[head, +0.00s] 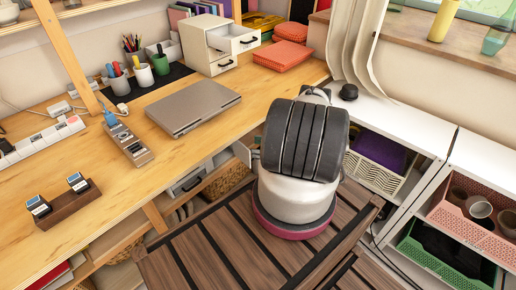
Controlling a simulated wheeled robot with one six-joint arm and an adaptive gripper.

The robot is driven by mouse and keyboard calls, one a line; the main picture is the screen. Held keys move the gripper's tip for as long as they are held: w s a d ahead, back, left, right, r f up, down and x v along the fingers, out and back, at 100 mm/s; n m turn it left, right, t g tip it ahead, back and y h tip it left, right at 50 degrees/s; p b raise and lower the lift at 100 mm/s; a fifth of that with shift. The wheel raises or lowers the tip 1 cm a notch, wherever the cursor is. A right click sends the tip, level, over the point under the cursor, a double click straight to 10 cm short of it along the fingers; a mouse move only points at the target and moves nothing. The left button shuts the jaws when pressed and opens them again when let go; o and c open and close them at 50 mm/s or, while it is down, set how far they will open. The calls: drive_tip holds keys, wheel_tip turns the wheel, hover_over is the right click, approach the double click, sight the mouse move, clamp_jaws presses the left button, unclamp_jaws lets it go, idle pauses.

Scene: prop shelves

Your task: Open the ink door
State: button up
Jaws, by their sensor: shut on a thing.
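I cannot make out with certainty which part is the ink door. Under the desk edge, a grey-white unit with a dark handle (187,183) shows. A small pale panel (242,152) stands at an angle to its right, close to the large black and white body in the middle. That body, which looks like part of my own arm, covers what lies behind and below it. My gripper does not show in the head view, so its contact with any door is hidden.
The wooden desk (180,145) holds a closed laptop (193,107), a white drawer box (219,44) and several pen cups. White shelves with a pink crate (478,238) and a green crate (432,262) stand at the right. Slatted wooden boards (200,255) lie below.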

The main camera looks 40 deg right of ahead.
drive_tip(key=shift+d+r, duration=0.1)
drive_tip(key=shift+c, duration=0.7)
drive_tip(key=shift+s+d, duration=0.2)
drive_tip(key=shift+d, duration=0.9)
drive_tip(key=c, duration=0.4)
drive_tip(key=shift+o, duration=0.2)
drive_tip(key=s+d, duration=0.1)
drive_tip(key=d, duration=0.5)
drive_tip(key=shift+s+d, duration=0.2)
drive_tip(key=shift+d, duration=0.2)
drive_tip(key=shift+a, duration=0.1)
